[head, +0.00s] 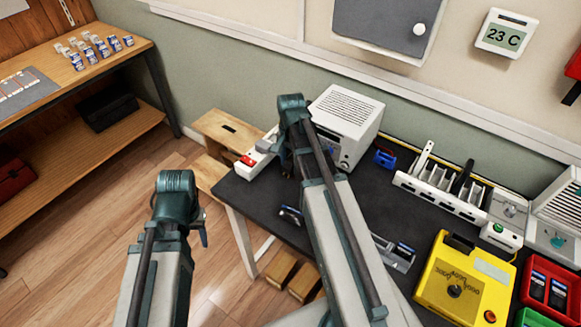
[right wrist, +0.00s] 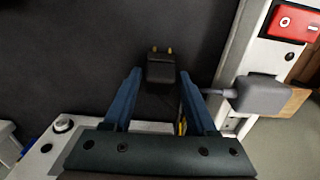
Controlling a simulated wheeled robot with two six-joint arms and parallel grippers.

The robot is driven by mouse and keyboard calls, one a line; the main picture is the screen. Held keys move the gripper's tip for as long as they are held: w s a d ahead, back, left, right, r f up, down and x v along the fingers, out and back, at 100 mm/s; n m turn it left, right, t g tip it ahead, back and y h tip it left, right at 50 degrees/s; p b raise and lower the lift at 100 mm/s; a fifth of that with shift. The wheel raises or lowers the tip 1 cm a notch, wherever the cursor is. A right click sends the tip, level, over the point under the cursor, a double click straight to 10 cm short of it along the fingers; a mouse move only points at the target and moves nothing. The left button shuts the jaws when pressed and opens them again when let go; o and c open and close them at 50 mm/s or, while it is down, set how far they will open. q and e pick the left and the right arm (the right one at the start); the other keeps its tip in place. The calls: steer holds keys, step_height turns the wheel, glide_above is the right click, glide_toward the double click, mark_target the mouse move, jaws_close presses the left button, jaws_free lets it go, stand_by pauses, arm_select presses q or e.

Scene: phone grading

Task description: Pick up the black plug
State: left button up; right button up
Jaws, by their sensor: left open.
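The black plug (right wrist: 160,71), with two brass pins pointing away, shows in the right wrist view on the dark table mat. It lies between the fingertips of my right gripper (right wrist: 160,76), which is open with a small gap on each side of the plug. In the head view my right wrist is over the table's far left corner, and its arm hides the plug. My left gripper (head: 203,232) is open and empty, left of the table above the floor. Its fingers are only partly visible.
A white power strip (head: 243,171) with a red switch (right wrist: 292,22) and a grey plug (right wrist: 262,95) sits right of the right gripper in the wrist view. A white box (head: 350,105) stands behind. A yellow device (head: 440,285) is at the right.

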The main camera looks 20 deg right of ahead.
jaws_close()
stand_by(0.3)
